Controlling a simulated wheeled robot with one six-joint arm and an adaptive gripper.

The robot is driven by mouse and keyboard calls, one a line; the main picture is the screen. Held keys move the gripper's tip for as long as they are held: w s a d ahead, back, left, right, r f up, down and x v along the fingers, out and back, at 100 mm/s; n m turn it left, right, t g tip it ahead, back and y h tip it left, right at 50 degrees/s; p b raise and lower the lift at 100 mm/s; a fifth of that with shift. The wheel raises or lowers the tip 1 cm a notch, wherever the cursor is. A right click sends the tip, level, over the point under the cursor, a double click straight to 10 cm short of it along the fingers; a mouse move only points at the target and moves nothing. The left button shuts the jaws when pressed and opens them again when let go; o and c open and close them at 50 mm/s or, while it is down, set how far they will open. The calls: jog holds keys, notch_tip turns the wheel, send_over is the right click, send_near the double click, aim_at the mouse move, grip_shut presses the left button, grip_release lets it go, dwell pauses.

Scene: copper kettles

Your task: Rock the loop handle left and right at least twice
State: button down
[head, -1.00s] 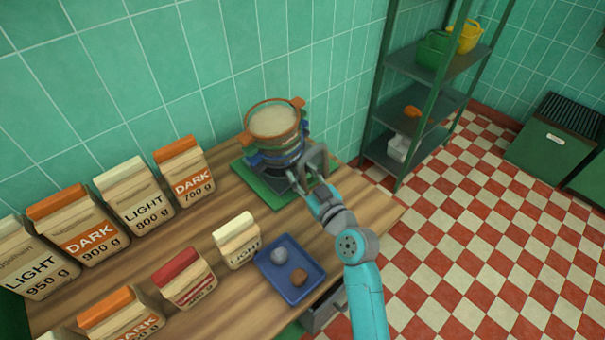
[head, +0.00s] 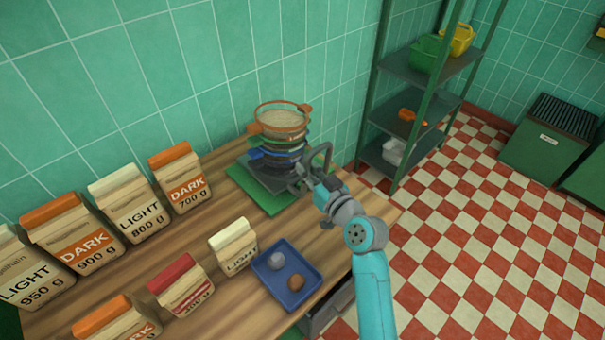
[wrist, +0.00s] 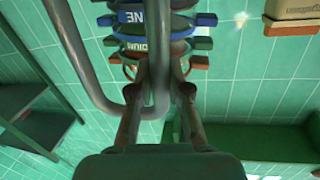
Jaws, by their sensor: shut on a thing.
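The loop handle (head: 327,150) is a grey bent tube beside the right side of the sieve stack (head: 283,140). In the wrist view the loop handle (wrist: 88,65) is a large U at the left, with one bar running between my fingers. My gripper (head: 302,184) is shut on that bar; its fingertips also show in the wrist view (wrist: 165,80). The stack has an orange-brown ring on top and green, blue and dark rings below. It stands on a dark base (head: 258,177) over a green mat (head: 245,188). How the handle joins the base is hidden.
Flour bags (head: 130,204) line the wall at left, with smaller bags in front. A blue tray (head: 270,287) with two lumps lies close to my arm. A metal shelf (head: 430,65) stands at right. The tiled floor (head: 470,240) beyond the table is clear.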

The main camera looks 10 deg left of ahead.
jog(key=c, duration=1.1)
grip_release()
jog(key=shift+d, duration=0.1)
jog(key=v, duration=1.1)
jog(key=shift+s+d, duration=0.25)
jog(key=shift+s, duration=0.1)
jog(key=shift+r, duration=0.1)
